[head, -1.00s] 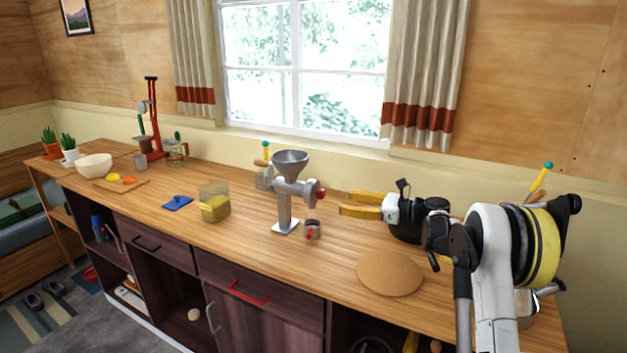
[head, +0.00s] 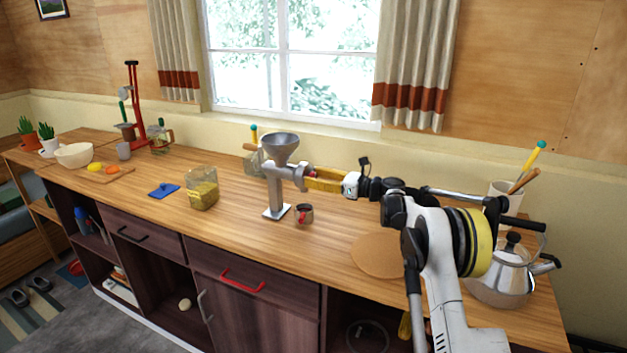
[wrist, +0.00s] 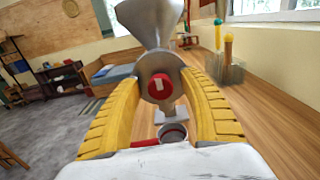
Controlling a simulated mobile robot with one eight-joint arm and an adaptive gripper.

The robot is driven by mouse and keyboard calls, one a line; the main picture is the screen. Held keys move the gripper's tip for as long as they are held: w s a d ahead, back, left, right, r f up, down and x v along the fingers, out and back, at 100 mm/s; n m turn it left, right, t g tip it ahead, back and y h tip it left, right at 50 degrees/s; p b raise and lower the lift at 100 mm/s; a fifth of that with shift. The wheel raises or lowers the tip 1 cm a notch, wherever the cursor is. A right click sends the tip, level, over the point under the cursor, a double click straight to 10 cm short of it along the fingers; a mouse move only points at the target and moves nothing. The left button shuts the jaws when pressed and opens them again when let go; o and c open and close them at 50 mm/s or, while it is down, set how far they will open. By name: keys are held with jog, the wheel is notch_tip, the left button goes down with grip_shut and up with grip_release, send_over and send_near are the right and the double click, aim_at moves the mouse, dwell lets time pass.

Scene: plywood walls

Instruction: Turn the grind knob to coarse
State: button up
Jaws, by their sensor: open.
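The grey metal grinder (head: 279,180) stands on the wooden counter with its funnel on top; it also shows in the wrist view (wrist: 150,20). Its red grind knob (wrist: 160,86), with a pale mark on its face, sits between my yellow fingers in the wrist view. In the head view the knob (head: 313,175) is mostly hidden by my fingers. My gripper (head: 318,180) is open, its fingers on either side of the knob (wrist: 163,90). I cannot tell whether they touch it.
A small metal cup with a red handle (head: 304,213) stands below the knob. A jar of yellow grounds (head: 202,188) and a blue item (head: 164,190) lie to the left. A round cork mat (head: 378,256) and a kettle (head: 503,275) are to the right.

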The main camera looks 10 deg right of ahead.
grip_shut()
jog(key=shift+n, duration=0.3)
jog(key=n, duration=0.3)
jog(key=shift+n+p, duration=0.3)
jog(key=shift+n, duration=0.1)
jog(key=n, duration=0.4)
jog(key=shift+a+n, duration=0.1)
jog(key=shift+n, duration=0.2)
jog(key=n, duration=0.4)
jog(key=shift+s, duration=0.1)
jog(key=shift+f+n+p, duration=0.1)
jog(key=shift+n+p, duration=0.2)
jog(key=shift+n, duration=2.1)
